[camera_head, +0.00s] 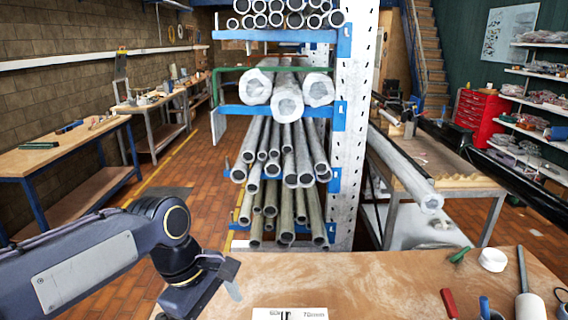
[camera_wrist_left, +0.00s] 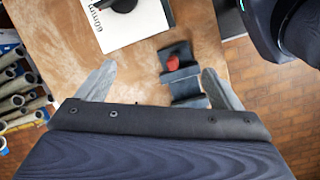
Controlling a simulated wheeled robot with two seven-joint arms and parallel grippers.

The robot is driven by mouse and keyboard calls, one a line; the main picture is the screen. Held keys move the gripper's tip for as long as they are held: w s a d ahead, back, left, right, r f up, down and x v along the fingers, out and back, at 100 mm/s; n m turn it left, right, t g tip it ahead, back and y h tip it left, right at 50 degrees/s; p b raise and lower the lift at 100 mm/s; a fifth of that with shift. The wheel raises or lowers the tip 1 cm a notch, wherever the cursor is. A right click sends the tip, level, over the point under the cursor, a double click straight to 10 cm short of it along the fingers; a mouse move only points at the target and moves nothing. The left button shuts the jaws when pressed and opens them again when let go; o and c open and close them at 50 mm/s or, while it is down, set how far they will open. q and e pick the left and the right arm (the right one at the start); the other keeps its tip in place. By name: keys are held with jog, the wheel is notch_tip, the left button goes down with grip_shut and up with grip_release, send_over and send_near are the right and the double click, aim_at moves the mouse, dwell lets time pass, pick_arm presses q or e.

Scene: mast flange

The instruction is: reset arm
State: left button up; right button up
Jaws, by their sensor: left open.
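My left arm comes in from the left in the head view, and its gripper (camera_head: 232,278) is over the left edge of the wooden workbench (camera_head: 400,275). In the left wrist view the two grey fingers of this gripper (camera_wrist_left: 159,78) are spread wide apart with nothing held between them. Below and ahead of them on the bench lie a dark block-like fixture (camera_wrist_left: 184,88) with a red top and a white card (camera_wrist_left: 125,28) marked 60mm, with a dark round object on it. The card's edge, marked 70mm too, also shows in the head view (camera_head: 275,314). My right gripper is not seen.
A rack upright (camera_head: 352,130) and stacked metal pipes (camera_head: 280,155) stand just beyond the bench. A red-handled tool (camera_head: 448,303), a white roll (camera_head: 493,259) and a file-like tool (camera_head: 527,295) lie at the bench's right. The bench's middle is mostly clear.

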pick_arm(q)
jog(key=s+a+f+m+t, duration=0.2)
jog(key=s+a+f+m, duration=0.2)
jog(key=s, duration=0.3)
jog(key=s+a+f+m+t+b, duration=0.1)
jog(key=s+a+f+m+t, duration=0.2)
jog(key=s+m, duration=0.4)
jog(key=shift+s+a+f+h, duration=0.3)
jog(key=shift+a+f, duration=0.5)
jog(key=shift+a, duration=0.2)
